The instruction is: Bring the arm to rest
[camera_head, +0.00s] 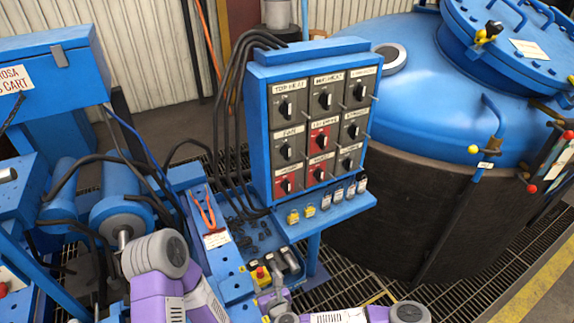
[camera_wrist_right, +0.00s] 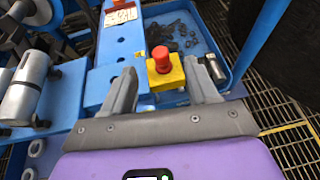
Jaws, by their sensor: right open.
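My right gripper (camera_head: 272,276) is low in the head view, above the blue bench beside the control panel. In the right wrist view (camera_wrist_right: 163,68) its two grey fingers stand apart, open, with nothing gripped. A yellow box with a red push button (camera_wrist_right: 163,62) shows between and beyond the fingertips. The same box (camera_head: 261,275) is partly hidden by the gripper in the head view. Whether the fingers touch it I cannot tell. A purple and grey arm of mine is at the lower left of the head view; my left gripper does not show.
A blue control panel (camera_head: 316,125) with several knobs stands behind the bench. A tray of dark small parts (camera_wrist_right: 188,33) lies beyond the box. The big furnace (camera_head: 425,190) stands right. Cables hang left of the panel.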

